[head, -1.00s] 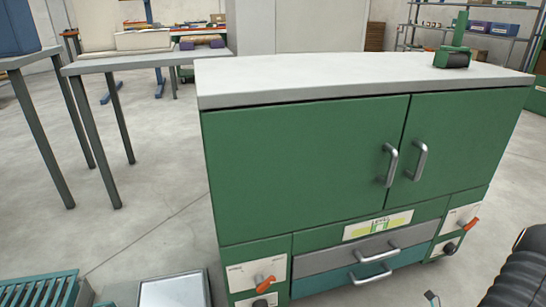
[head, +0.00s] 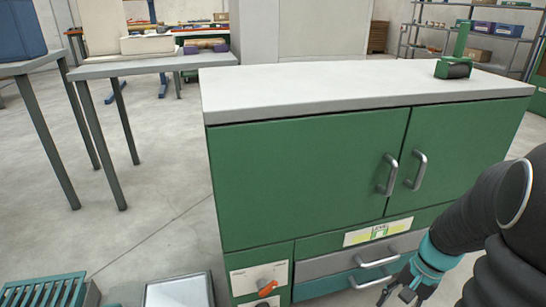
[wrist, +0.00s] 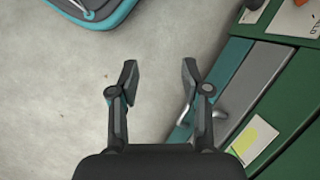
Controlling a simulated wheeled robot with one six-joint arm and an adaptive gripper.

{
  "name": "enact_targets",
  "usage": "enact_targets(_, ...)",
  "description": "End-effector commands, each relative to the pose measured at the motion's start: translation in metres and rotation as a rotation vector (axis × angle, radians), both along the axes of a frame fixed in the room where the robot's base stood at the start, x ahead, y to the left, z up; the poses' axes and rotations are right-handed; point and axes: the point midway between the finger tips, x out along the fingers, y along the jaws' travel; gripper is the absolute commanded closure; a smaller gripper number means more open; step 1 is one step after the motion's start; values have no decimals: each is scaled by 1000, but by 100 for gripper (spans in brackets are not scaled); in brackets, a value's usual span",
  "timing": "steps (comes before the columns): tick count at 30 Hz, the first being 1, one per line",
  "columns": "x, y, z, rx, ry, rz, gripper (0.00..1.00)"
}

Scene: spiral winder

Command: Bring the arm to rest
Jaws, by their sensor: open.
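My gripper (head: 402,292) shows at the lower right of the head view, in front of the lower drawers of the green cabinet (head: 300,180). In the wrist view my gripper (wrist: 158,78) has its two fingers spread apart with nothing between them. Bare floor lies behind the fingers there. The right finger overlaps the drawer fronts and a handle in the picture; whether it touches them I cannot tell. My arm covers the cabinet's lower right part in the head view.
The cabinet has a light top (head: 350,82) bearing a green device (head: 456,62). A teal drawer (head: 322,288) and grey drawer (head: 330,262) have metal handles. A table (head: 150,66) stands at left. A teal-rimmed object (wrist: 92,15) lies at the wrist view's upper left.

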Motion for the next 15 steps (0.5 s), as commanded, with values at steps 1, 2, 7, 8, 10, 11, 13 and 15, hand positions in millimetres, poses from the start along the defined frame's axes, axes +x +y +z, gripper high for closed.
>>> enact_targets(1,-2,6,18,-41,-38,68,52)
enact_targets(2,-4,8,25,-62,-56,104,52)
enact_targets(7,-13,23,67,-181,-160,293,52)
enact_targets(8,-15,26,74,-202,-178,323,52)
enact_targets(10,-19,33,91,-247,-223,384,52)
enact_targets(11,-21,36,98,-266,-242,407,52)
enact_targets(13,-26,44,114,-307,-285,456,52)
enact_targets(15,-31,52,131,-345,-332,503,52)
